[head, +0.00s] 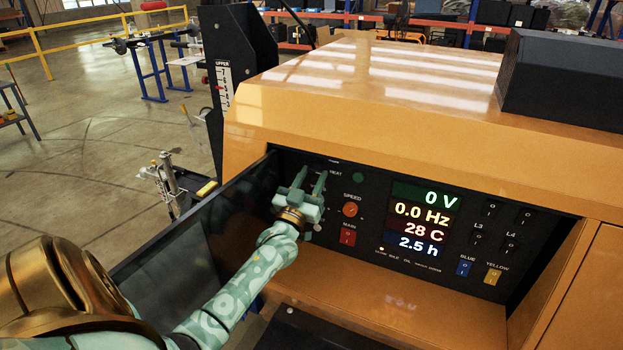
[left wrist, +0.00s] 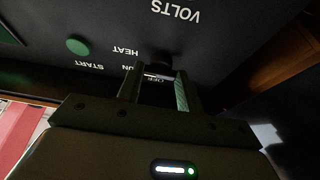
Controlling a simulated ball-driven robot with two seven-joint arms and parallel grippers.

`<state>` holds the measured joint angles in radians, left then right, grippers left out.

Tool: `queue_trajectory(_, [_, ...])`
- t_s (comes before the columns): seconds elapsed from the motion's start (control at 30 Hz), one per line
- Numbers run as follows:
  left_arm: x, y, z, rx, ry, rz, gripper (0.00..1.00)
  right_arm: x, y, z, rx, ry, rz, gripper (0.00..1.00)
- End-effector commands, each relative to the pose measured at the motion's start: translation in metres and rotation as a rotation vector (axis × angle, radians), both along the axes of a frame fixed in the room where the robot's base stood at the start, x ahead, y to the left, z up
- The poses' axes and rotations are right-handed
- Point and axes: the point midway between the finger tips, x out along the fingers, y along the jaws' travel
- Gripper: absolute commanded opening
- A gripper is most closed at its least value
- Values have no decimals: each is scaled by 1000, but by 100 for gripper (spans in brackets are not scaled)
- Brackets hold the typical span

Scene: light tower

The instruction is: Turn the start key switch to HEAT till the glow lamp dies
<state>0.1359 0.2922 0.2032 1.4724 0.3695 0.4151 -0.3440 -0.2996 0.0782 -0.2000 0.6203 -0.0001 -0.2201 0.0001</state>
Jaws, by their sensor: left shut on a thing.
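My left gripper (head: 309,181) is at the upper left of the dark control panel, its fingers closed on the start key switch. In the left wrist view the fingers (left wrist: 156,86) stand either side of the switch (left wrist: 158,70), which is mostly hidden and dark. Labels HEAT, START, RUN and OFF lie around it; its exact angle cannot be told. A small pale lamp (head: 381,248) is lit at the left of a lower row of tiny labels. Its label is too small to read, so I cannot tell if it is the glow lamp. My right gripper is not in view.
Right of the gripper are a green button (head: 358,178), an orange SPEED knob (head: 350,209) and a red MAIN switch (head: 348,237). The display (head: 420,222) reads 0 V, 0.0 Hz, 28 C, 2.5 h. An open dark door (head: 190,245) stands left of the panel, near my arm.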

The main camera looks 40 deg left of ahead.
Motion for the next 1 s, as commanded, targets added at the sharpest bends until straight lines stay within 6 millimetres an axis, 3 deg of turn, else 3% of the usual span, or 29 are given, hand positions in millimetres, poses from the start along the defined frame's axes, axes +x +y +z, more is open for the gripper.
queue_trajectory(0.03, [0, 0, 0, 3, 2, 0, 14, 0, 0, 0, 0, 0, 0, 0])
queue_trajectory(0.07, [0, 0, 0, 3, 2, 0, 42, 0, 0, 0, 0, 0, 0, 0])
queue_trajectory(0.13, [0, 0, 0, 2, 2, 1, 58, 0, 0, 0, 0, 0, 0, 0])
queue_trajectory(0.43, [-1, 0, -1, 1, 1, 0, 58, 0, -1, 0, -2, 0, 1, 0])
queue_trajectory(0.57, [-13, -4, -6, 0, 3, 0, 58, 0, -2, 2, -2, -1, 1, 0])
queue_trajectory(1.0, [-112, -35, -50, 0, 5, 1, 58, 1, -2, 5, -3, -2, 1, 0])
